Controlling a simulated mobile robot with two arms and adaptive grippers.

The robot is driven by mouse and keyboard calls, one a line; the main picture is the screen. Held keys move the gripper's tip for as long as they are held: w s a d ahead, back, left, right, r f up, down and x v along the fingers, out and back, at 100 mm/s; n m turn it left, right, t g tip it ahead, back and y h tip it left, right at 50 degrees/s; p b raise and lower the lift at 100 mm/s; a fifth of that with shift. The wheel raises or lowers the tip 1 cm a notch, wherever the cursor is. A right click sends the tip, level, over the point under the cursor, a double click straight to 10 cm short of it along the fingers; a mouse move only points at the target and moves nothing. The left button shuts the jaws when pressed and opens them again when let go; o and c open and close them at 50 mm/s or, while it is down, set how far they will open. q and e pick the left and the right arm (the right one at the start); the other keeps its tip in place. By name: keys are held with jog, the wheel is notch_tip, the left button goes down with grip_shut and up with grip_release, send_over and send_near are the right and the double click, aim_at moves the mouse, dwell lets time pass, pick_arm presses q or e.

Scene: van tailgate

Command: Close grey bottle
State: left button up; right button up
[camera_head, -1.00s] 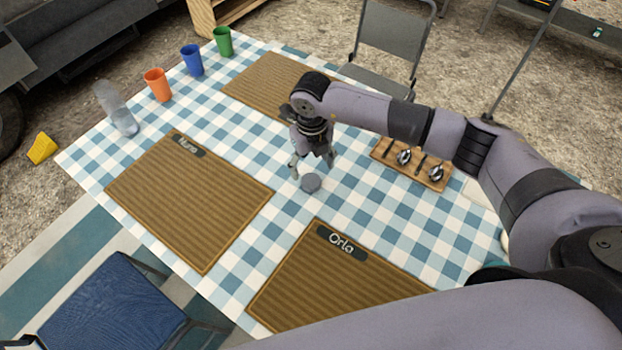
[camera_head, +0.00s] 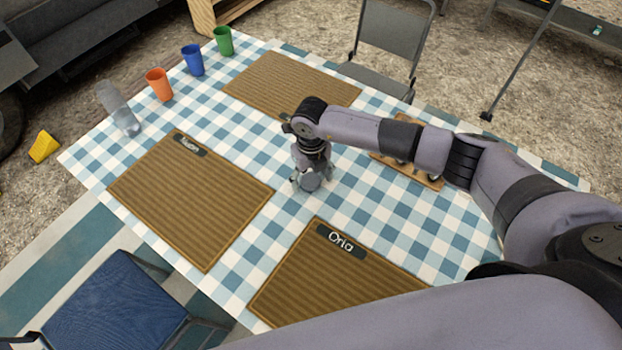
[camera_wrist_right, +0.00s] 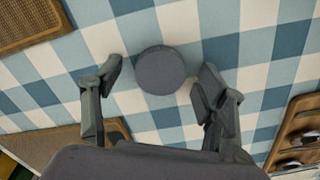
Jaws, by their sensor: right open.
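A translucent grey bottle (camera_head: 118,110) stands at the left edge of the checked table; I cannot make out its mouth clearly. A round, flat grey cap (camera_head: 311,181) lies on the cloth near the table's middle. My right gripper (camera_head: 310,184) is pointing down over it, with a finger on either side. In the right wrist view the cap (camera_wrist_right: 160,70) sits between the spread fingers of the open right gripper (camera_wrist_right: 155,82). The right fingertip is very near the cap; the left one shows a gap. My left gripper is not in view.
Orange (camera_head: 158,85), blue (camera_head: 193,60) and green (camera_head: 223,41) cups line the far left edge. Brown placemats, one marked Orla (camera_head: 330,285), surround the cap. A wooden cutlery board (camera_head: 433,183) is partly behind my right arm. Cloth between cap and bottle is partly clear.

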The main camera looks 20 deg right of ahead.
aim_at(311, 180)
jog(key=c, duration=0.8)
jog(key=shift+r, duration=0.15)
pick_arm(q)
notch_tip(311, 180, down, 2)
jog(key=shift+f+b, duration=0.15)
jog(key=shift+b, duration=1.05)
pick_arm(e)
notch_tip(311, 180, up, 20)
jog(key=shift+f, duration=0.1)
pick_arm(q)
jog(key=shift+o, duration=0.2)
